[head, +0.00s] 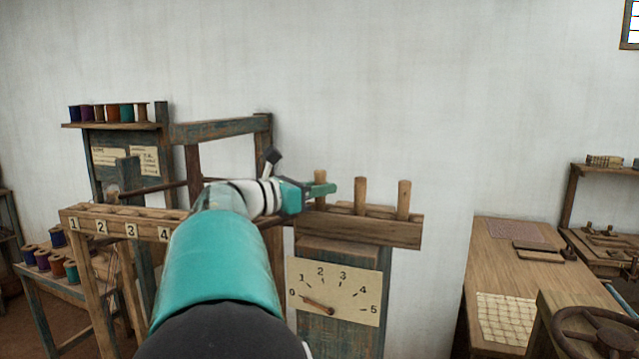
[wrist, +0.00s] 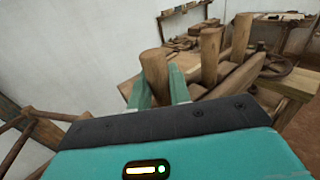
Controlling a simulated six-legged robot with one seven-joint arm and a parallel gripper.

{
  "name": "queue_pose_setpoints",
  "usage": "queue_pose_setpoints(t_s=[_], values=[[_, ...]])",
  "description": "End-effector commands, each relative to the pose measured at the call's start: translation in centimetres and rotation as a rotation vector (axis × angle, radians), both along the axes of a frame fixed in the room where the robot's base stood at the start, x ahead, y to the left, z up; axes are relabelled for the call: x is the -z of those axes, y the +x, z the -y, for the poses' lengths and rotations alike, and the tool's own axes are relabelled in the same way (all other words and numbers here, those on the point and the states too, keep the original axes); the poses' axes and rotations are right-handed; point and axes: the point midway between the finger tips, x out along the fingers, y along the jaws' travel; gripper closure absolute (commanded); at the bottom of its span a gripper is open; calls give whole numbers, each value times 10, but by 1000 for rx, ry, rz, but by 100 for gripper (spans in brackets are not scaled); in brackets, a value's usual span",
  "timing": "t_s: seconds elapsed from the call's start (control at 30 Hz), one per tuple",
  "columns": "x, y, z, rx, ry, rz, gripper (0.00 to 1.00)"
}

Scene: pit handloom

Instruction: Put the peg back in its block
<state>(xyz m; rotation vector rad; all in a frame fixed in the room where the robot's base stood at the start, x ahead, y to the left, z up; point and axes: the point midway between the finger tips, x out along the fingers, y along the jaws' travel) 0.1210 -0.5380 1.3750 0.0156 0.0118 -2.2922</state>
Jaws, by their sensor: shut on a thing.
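A wooden block (head: 385,232) sits on top of a post, with two round wooden pegs (head: 360,195) (head: 403,199) standing upright in it. They also show in the wrist view (wrist: 210,55) (wrist: 241,36). My gripper (head: 322,190) is at the left end of the block, its green fingers (wrist: 159,90) shut on a third wooden peg (wrist: 154,70). In the head view the top of this held peg (head: 320,176) shows just above the fingers, about upright and in line with the other two. My fingers hide its lower part, so I cannot tell whether its end is in the block.
A dial plate (head: 335,290) numbered 0 to 5 is on the post below the block. A numbered wooden rail (head: 115,228) and a loom frame (head: 222,128) stand at the left. A wooden table (head: 510,260) is at the right. The wall behind is bare.

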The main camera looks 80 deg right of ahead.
Motion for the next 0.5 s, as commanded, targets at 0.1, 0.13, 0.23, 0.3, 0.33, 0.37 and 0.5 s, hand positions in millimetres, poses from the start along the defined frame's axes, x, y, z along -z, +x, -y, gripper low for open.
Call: queue_pose_setpoints(t_s=[0.1, 0.13, 0.23, 0.3, 0.33, 0.37, 0.5], values=[[1, 0, 0, 0, 0, 0, 100], [1, 0, 0, 0, 0, 0, 100], [1, 0, 0, 0, 0, 0, 100], [1, 0, 0, 0, 0, 0, 75], [1, 0, 0, 0, 0, 0, 69], [1, 0, 0, 0, 0, 0, 63], [1, 0, 0, 0, -1, 1, 55]])
